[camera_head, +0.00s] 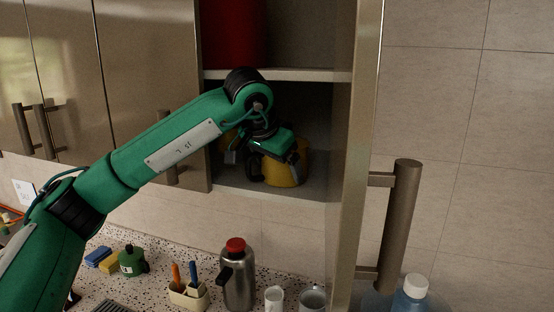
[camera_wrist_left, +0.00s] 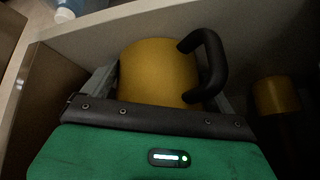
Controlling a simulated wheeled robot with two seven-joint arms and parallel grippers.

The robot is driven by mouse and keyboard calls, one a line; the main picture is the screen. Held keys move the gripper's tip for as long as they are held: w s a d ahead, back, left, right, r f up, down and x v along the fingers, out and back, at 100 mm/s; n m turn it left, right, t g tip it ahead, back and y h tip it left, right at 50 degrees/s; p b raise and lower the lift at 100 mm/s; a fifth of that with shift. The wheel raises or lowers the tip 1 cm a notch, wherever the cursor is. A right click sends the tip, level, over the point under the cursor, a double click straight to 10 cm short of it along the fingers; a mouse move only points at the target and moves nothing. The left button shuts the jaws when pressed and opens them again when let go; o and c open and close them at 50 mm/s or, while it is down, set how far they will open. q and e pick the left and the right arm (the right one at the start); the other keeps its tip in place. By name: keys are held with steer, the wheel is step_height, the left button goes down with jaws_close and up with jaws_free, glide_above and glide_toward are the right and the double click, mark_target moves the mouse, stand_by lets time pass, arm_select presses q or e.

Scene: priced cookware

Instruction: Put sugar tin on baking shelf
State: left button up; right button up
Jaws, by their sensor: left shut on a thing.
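A yellow tin with a black loop handle (camera_head: 290,172) is at the lower shelf (camera_head: 312,192) of the open wall cabinet; I read no label, but it may be the sugar tin. My left gripper (camera_head: 272,158) reaches in from the left and is shut on it. In the left wrist view the yellow tin (camera_wrist_left: 158,72) sits between the two fingers, its handle toward the right. Whether its base touches the shelf is hard to tell. My right gripper is not in view.
A second yellow object (camera_wrist_left: 277,95) stands beside the tin, on the right of the left wrist view. A red object (camera_head: 233,35) is on the upper shelf (camera_head: 290,75). The open door's handle (camera_head: 400,215) is at right. A flask (camera_head: 238,278) and other items stand on the counter below.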

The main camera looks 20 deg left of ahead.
arm_select(q)
steer(key=shift+d, duration=0.1)
steer(key=shift+f, duration=0.1)
steer(key=o, duration=1)
steer(key=shift+r, duration=0.2)
steer(key=b+v, duration=0.4)
steer(key=v, duration=0.8)
steer(key=shift+s+f+b, duration=0.1)
steer(key=shift+b, duration=0.2)
